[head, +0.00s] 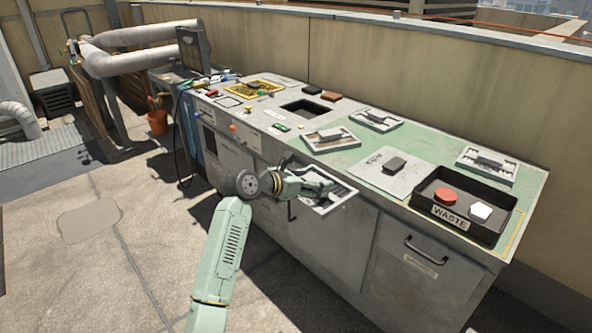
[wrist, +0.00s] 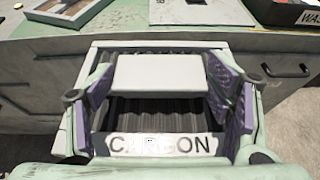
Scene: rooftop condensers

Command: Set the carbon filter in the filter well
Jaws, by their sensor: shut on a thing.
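My gripper (head: 318,187) is shut on the carbon filter (head: 343,199), a pale-framed panel with dark pleats, held in front of the bench's front edge. In the wrist view, the filter (wrist: 158,145) shows a CARBON label, and the purple pads of my gripper (wrist: 160,85) stand on both sides of its pale raised grip block. A dark square opening (head: 303,108) in the bench top, which looks like the filter well, lies farther back and to the left of the filter. It looks empty, but its inside is too dark to tell.
Similar framed panels (head: 329,138), (head: 376,120), (head: 487,164) lie on the green bench top (head: 352,157). A grey plate (head: 374,180) bears a dark block. A black WASTE tray (head: 487,234) stands at the right end. Small blocks (head: 331,96) lie beside the opening. A wall runs behind.

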